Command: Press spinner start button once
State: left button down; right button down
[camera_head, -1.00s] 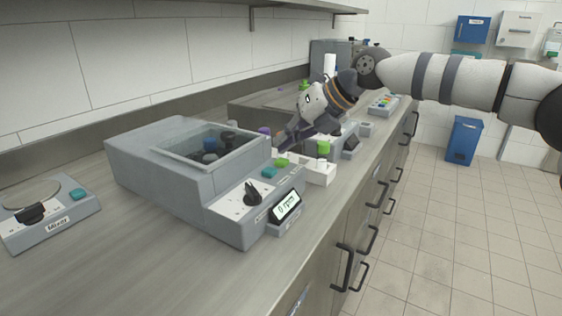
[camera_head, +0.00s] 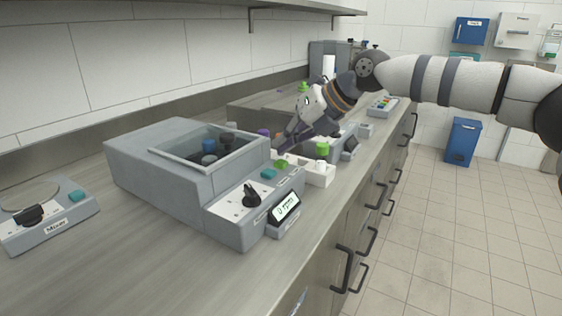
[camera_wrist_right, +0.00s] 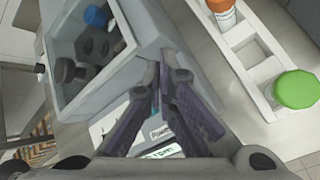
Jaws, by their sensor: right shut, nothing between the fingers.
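The spinner is a grey box (camera_head: 150,165) with a windowed lid, and tubes show inside it. Its front panel carries a black knob (camera_head: 251,196), a teal button (camera_head: 268,174), a green button (camera_head: 280,164) and a display (camera_head: 286,209) reading 0 rpm. The button labels are too small to read in the head view. My right gripper (camera_head: 281,149) is shut and empty, its tips just behind the green button; contact cannot be told. In the right wrist view, its fingertips (camera_wrist_right: 164,72) are over the panel edge and hide the green button. My left gripper is not in view.
A white rack (camera_head: 318,174) with a green-capped tube (camera_head: 322,149) stands right beside the spinner, close to my gripper. A mixer (camera_head: 45,222) is at the left. The counter front is clear. Other devices stand farther back.

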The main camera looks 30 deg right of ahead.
dwell(0.4)
jog(key=shift+f, duration=0.45)
jog(key=shift+f, duration=0.55)
dwell(0.6)
jog(key=shift+r, duration=0.1)
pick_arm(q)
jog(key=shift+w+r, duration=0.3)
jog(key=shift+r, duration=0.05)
pick_arm(e)
jog(key=shift+r, duration=0.9)
